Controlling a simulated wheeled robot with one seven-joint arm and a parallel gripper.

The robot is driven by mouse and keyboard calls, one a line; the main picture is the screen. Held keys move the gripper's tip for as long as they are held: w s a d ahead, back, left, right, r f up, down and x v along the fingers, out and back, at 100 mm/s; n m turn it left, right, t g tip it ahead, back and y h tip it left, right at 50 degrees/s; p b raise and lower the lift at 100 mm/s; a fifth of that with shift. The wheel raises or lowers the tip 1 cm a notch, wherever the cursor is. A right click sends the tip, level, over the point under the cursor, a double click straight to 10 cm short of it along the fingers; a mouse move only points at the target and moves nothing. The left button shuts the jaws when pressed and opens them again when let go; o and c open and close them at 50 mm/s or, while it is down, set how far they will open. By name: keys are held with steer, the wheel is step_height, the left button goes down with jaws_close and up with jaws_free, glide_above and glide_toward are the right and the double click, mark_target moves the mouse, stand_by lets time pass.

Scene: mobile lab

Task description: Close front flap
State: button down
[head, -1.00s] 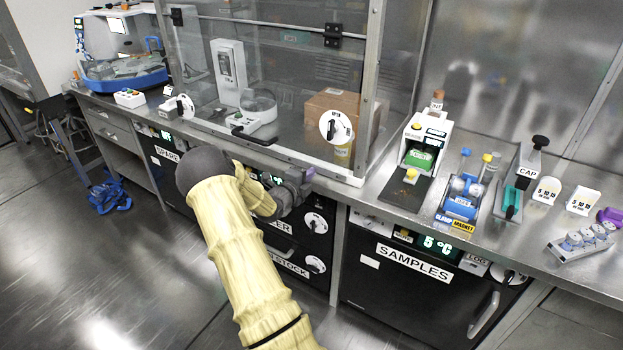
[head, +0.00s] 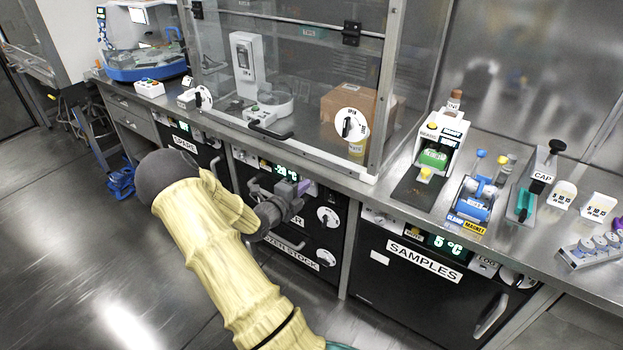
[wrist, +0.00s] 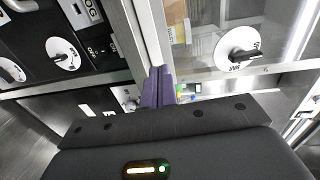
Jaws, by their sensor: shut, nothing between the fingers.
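The front flap (head: 300,75) is a clear panel on the front of the metal-framed enclosure, with black hinges along its upper part. It hangs down to the counter's front edge; I cannot tell whether a small gap remains at its bottom. A black handle (head: 268,130) sticks out at its lower edge, and a white round dial (head: 351,125) is on its right side. The dial also shows in the wrist view (wrist: 238,50). My gripper (head: 305,187) has purple fingers, shut and empty, below the counter edge in front of the freezer. Its fingers show together in the wrist view (wrist: 157,86).
Below the counter are dark fridge units, one labelled SAMPLES (head: 425,260). A box (head: 345,105) and a white instrument (head: 247,65) stand behind the flap. Several small devices sit on the right counter, including a blue clamp (head: 473,200).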

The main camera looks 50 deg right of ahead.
steer(key=shift+s+a+r, duration=0.15)
steer(key=shift+a, duration=1.15)
steer(key=c, duration=2.1)
jaws_free()
steer(key=o, duration=0.7)
steer(key=shift+s+a+m, duration=0.15)
steer(key=shift+s+m, duration=0.1)
steer(key=shift+m, duration=0.25)
steer(key=shift+c, duration=0.2)
steer(key=s+a+m+g+y, duration=0.5)
steer(key=s+a+m+y, duration=0.45)
steer(key=a+m, duration=0.8)
steer(key=s+a+r+m+t+y, duration=0.1)
steer(key=a+r+m+t+y, duration=0.1)
steer(key=a+m, duration=0.6)
steer(key=s+a+r+m+t+y, duration=0.1)
steer(key=a+r+m+t+y, duration=0.2)
steer(key=a+m, duration=0.6)
steer(key=shift+a+r+m+y, duration=0.25)
steer(key=shift+r+m+y, duration=0.4)
steer(key=shift+m+y, duration=0.45)
